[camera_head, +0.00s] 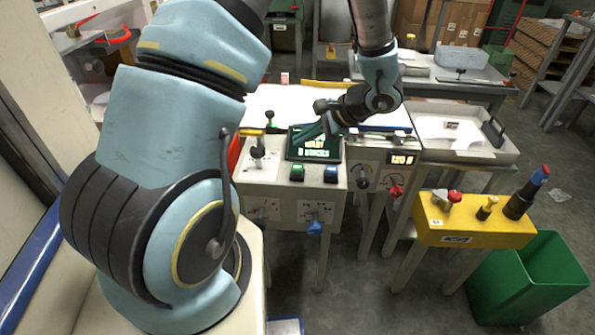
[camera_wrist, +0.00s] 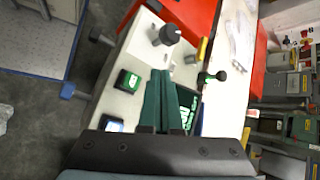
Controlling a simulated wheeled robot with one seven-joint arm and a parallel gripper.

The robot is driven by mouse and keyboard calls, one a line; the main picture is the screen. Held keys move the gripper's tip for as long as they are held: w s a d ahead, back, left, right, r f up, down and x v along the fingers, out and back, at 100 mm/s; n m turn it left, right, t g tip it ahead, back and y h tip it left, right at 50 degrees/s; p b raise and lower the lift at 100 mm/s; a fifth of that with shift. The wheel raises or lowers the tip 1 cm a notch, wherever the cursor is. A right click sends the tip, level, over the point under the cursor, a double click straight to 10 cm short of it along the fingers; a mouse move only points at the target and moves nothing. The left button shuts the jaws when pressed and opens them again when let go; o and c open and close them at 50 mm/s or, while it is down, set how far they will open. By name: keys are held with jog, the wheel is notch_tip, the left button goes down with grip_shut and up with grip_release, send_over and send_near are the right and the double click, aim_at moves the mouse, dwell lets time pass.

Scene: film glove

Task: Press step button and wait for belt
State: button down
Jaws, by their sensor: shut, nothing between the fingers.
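A green square button (camera_head: 297,172) and a blue square button (camera_head: 330,173) sit side by side on the front of a light console (camera_head: 275,184). In the wrist view the green button (camera_wrist: 130,82) and blue button (camera_wrist: 112,124) lie left of the fingers. Which one is the step button cannot be read. My gripper (camera_head: 303,137) is shut and empty, with dark green fingers above the console, in front of its green-lettered screen (camera_head: 328,151). It also shows in the wrist view (camera_wrist: 160,72). The fingertips appear apart from both buttons. A white surface (camera_head: 280,104), possibly the belt, lies behind the console.
A black knob (camera_head: 257,152) and a green-topped lever (camera_head: 270,118) stand near the screen. An orange-digit display (camera_head: 402,158) and red knob (camera_head: 396,191) are to the right. A yellow control box (camera_head: 475,232) and green bin (camera_head: 530,275) stand at lower right.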

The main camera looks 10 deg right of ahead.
aim_at(302, 167)
jog(key=shift+f+b, duration=1.75)
jog(key=shift+f, duration=0.95)
jog(key=shift+f, duration=0.1)
jog(key=shift+f+b, duration=0.35)
jog(key=shift+b, duration=0.2)
